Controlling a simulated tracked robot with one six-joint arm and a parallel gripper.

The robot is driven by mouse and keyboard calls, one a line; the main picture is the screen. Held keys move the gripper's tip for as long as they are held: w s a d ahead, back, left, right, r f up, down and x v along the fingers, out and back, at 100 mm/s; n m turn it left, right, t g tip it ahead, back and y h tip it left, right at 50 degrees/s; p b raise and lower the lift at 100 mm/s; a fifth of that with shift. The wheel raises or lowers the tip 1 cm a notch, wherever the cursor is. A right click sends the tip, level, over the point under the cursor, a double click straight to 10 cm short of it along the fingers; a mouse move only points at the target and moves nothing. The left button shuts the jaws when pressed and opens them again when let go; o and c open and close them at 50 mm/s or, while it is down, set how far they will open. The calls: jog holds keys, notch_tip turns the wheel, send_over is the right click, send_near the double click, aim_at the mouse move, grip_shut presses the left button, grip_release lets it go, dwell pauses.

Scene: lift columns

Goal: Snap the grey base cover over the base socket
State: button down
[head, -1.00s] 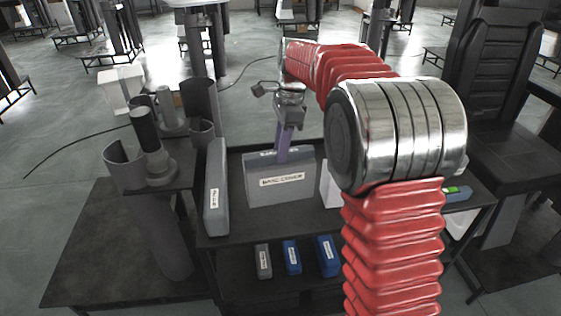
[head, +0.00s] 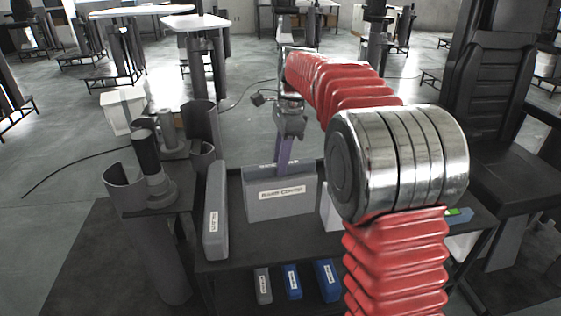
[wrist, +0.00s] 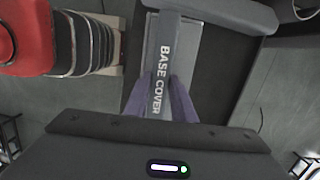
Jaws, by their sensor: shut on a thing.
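My gripper (head: 284,160) points down with its purple fingertips at the top of a grey bin (head: 282,207) labelled BASE COVER. In the wrist view my gripper (wrist: 160,100) is shut, its two fingers either side of a grey strip lettered BASE COVER, which I take as the base cover (wrist: 165,65). In the head view the held part is hidden by the bin and fingers. At the left a dark upright post rises from a round grey base (head: 157,190), possibly the base socket; I cannot tell for sure.
Curved grey shells (head: 120,188) stand around the post on the left stand. A narrow grey bin (head: 215,210) stands left of the cover bin. Small blue bins (head: 327,280) sit on the lower shelf. A black chair (head: 490,130) is at the right.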

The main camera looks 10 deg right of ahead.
jog(key=shift+r, duration=0.95)
